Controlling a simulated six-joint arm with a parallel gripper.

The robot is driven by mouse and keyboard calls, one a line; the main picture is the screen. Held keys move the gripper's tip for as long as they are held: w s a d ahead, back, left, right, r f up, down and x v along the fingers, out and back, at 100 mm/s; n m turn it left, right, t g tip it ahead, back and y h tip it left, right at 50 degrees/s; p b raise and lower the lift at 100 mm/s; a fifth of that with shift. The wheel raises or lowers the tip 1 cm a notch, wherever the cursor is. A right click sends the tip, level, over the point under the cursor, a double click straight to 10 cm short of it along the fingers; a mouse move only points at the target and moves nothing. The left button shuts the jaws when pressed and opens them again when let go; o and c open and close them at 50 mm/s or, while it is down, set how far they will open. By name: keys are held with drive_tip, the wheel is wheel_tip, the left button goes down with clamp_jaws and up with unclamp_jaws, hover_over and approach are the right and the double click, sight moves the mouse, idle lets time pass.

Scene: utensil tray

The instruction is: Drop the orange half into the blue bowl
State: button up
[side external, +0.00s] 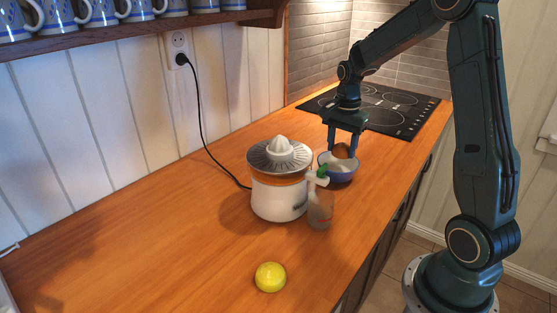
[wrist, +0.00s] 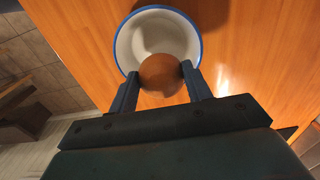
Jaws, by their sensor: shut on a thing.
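My gripper (side external: 342,149) is shut on the orange half (side external: 341,151), a brownish-orange round piece. In the side view it is held at the blue bowl (side external: 338,174), close to the rim. The bowl is blue outside and white inside. In the wrist view the orange half (wrist: 160,74) sits between the two fingertips and overlaps the near rim of the bowl (wrist: 122,50). The bowl's visible inside looks empty. The exact height of the orange half above the bowl is hard to tell.
A white citrus juicer (side external: 278,195) and a small spray bottle (side external: 320,208) stand just left and in front of the bowl. A black hob (side external: 385,108) is behind. The left counter is clear apart from the juicer's cord.

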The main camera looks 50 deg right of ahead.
drive_tip(key=shift+f, duration=1.1)
drive_tip(key=o, duration=1)
drive_tip(key=shift+o, duration=0.2)
drive_tip(key=shift+r, duration=0.15)
wheel_tip(320, 180, up, 14)
drive_tip(key=shift+f, duration=0.2)
drive_tip(key=shift+a, duration=0.1)
